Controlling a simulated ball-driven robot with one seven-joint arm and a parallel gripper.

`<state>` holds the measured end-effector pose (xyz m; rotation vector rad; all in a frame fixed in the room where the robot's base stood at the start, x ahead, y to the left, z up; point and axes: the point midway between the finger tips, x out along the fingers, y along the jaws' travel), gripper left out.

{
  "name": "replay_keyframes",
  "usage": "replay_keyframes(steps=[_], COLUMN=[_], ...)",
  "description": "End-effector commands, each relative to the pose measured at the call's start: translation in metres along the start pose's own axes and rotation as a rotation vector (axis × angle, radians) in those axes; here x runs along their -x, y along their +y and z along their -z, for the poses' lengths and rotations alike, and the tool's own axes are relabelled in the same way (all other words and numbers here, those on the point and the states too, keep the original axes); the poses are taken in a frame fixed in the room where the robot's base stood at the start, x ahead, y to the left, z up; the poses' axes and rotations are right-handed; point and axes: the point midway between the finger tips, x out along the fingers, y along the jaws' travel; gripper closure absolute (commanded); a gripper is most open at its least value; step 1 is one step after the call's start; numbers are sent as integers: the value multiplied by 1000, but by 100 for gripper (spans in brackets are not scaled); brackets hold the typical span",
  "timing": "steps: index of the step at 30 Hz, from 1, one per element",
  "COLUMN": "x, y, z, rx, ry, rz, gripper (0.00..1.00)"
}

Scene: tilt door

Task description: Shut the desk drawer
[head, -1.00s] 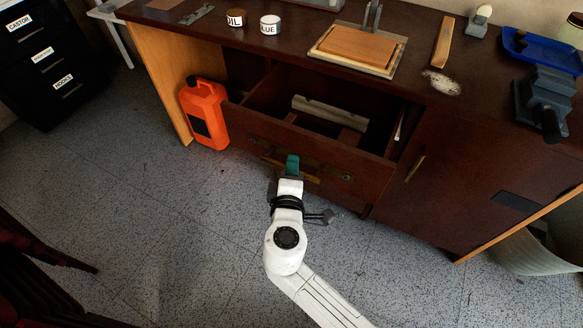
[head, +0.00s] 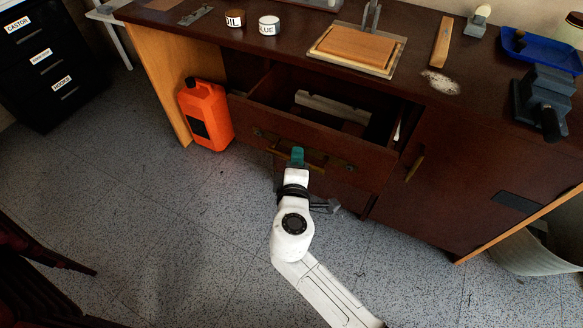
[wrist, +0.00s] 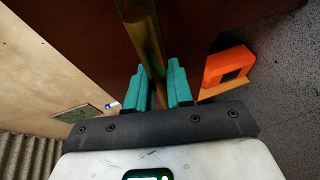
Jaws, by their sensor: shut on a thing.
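The desk drawer (head: 322,140) is dark red-brown and stands partly open below the desk top. A pale bar-like block lies inside it. Its brass handle (head: 313,163) runs across the drawer front; in the wrist view the handle (wrist: 146,42) passes between the teal fingers. My gripper (head: 297,155) is at the middle of the drawer front, and in the wrist view my gripper (wrist: 158,88) is shut on the handle. The part of the handle behind the fingers is hidden.
An orange jug (head: 207,115) stands on the floor left of the drawer. The desk top (head: 300,52) holds jars, a wooden board and a vise (head: 543,100). A closed cabinet door (head: 450,185) is to the right.

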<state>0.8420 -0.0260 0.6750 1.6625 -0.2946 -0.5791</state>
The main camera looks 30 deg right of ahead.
Motion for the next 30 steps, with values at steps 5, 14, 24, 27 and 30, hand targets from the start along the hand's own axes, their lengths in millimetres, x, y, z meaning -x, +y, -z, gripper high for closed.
replay_keyframes(steps=[5, 14, 24, 27, 30], x=[-40, -113, -170, -180, -186], y=[8, 26, 41, 43, 45], z=[-17, -48, -72, -75, -77], rx=[-3, -4, -2, -1, -1], ry=[-4, -4, -3, -2, -2], rz=[-2, -2, -1, 0, 1], gripper=[100, 100, 100, 100, 100])
